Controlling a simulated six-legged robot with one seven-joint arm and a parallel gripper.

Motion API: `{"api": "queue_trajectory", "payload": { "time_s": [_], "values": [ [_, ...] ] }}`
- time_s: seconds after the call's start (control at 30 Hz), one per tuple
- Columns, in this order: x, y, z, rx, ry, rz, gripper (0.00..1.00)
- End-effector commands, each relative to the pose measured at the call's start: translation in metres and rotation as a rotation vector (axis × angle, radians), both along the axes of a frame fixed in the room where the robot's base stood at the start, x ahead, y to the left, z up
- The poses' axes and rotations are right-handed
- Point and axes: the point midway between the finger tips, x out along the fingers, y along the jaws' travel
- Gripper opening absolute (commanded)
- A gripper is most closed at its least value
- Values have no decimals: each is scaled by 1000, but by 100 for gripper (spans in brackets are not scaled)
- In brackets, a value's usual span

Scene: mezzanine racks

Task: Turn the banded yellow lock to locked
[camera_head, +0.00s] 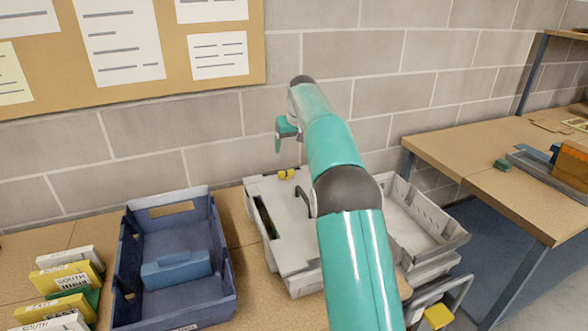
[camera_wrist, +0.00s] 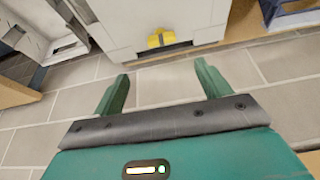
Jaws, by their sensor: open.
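The yellow lock (camera_head: 286,174) is a small yellow knob on the far edge of a light grey case (camera_head: 300,236) on the table. It also shows in the wrist view (camera_wrist: 161,39), at the top middle on the pale case wall, above a dark slot. A darker stripe shows on it, but its setting is too small to read. My gripper (camera_head: 279,143) is above and just behind the lock in the head view. In the wrist view my gripper (camera_wrist: 158,85) is open and empty, its two green fingers spread, with the lock beyond the gap and apart from them.
A blue bin (camera_head: 133,262) holding a blue object (camera_head: 176,270) stands left of the case. Labelled boxes (camera_head: 68,277) lie at far left. A pale grey crate (camera_head: 425,226) is on the right, partly behind my arm. The block wall (camera_head: 220,130) is close behind.

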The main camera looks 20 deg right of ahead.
Motion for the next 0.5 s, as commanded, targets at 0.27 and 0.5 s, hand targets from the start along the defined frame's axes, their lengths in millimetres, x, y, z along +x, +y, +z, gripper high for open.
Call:
{"api": "queue_trajectory", "payload": {
  "time_s": [0.27,0.5],
  "values": [
    [13,5,-31,1,2,7,76],
    [31,5,-75,1,2,7,76]
  ]
}}
